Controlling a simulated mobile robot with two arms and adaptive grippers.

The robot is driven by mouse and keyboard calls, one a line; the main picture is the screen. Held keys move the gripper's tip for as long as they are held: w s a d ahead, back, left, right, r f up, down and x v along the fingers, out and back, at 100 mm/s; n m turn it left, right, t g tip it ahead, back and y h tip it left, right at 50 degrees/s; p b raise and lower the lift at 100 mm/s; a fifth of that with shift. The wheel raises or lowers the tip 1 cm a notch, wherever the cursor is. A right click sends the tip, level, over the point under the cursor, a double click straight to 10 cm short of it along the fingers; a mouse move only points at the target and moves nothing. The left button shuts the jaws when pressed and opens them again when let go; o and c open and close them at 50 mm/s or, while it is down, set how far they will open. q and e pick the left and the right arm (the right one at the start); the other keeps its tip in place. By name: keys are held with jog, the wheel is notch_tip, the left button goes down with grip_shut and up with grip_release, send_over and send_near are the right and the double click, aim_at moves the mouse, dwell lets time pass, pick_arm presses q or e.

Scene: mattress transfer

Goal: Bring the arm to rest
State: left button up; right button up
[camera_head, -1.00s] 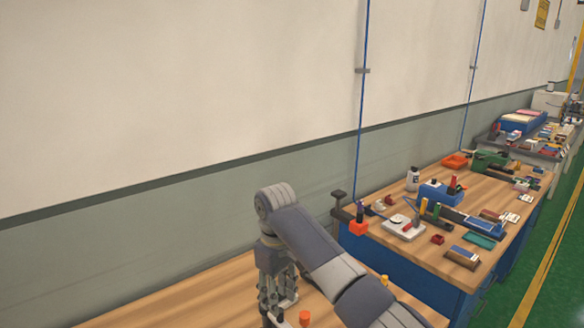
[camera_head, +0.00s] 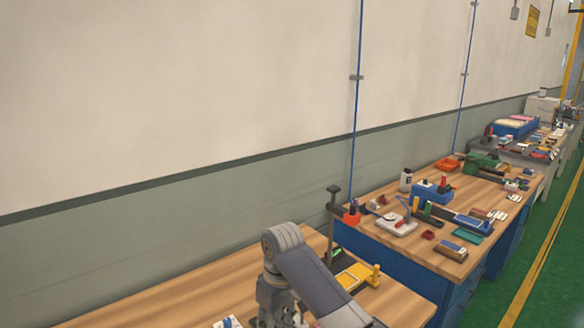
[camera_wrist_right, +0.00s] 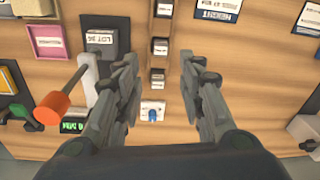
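My right arm (camera_head: 305,272) comes in from the bottom edge of the head view and reaches over the near wooden bench (camera_head: 175,300). Its gripper is mostly cut off or hidden by the bottom of that view. In the right wrist view my right gripper (camera_wrist_right: 159,62) is open, its two dark fingers apart above the wooden top. Small dark blocks (camera_wrist_right: 157,78) and a white block with a blue knob (camera_wrist_right: 152,113) show in the gap, and the fingers hold nothing. My left gripper is not in view.
An orange-ended tool (camera_wrist_right: 52,108) and a dark labelled block (camera_wrist_right: 100,42) lie left of the fingers in the wrist view. A black post (camera_head: 333,215) and a yellow-framed item (camera_head: 356,277) are beside the arm. A cluttered blue bench (camera_head: 385,265) stands to the right.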

jog(key=s+d+f+m+t+y, duration=0.1)
jog(key=s+d+f+m, duration=0.1)
jog(key=s+d+f, duration=0.4)
jog(key=s+d+f+m+y, duration=0.1)
jog(key=s+d+f+m, duration=0.1)
jog(key=s+f, duration=0.7)
jog(key=s+d+r+m+t+h, duration=0.3)
jog(key=s+d+m, duration=0.1)
jog(key=s+d, duration=1.35)
notch_tip(320, 180, down, 28)
jog(key=s+a+g+b, duration=0.1)
jog(key=s+g+b, duration=0.1)
jog(key=b, duration=0.1)
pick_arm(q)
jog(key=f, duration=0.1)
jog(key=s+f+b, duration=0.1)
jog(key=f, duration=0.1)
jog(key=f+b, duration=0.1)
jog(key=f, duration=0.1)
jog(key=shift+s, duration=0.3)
pick_arm(e)
jog(key=s+d+f+g, duration=0.1)
jog(key=s+d+f, duration=0.1)
jog(key=s+f, duration=1.5)
notch_tip(320, 180, down, 2)
jog(key=shift+s+d+f+n, duration=0.15)
jog(key=shift+d+f+n, duration=0.1)
jog(key=shift+d+n, duration=0.15)
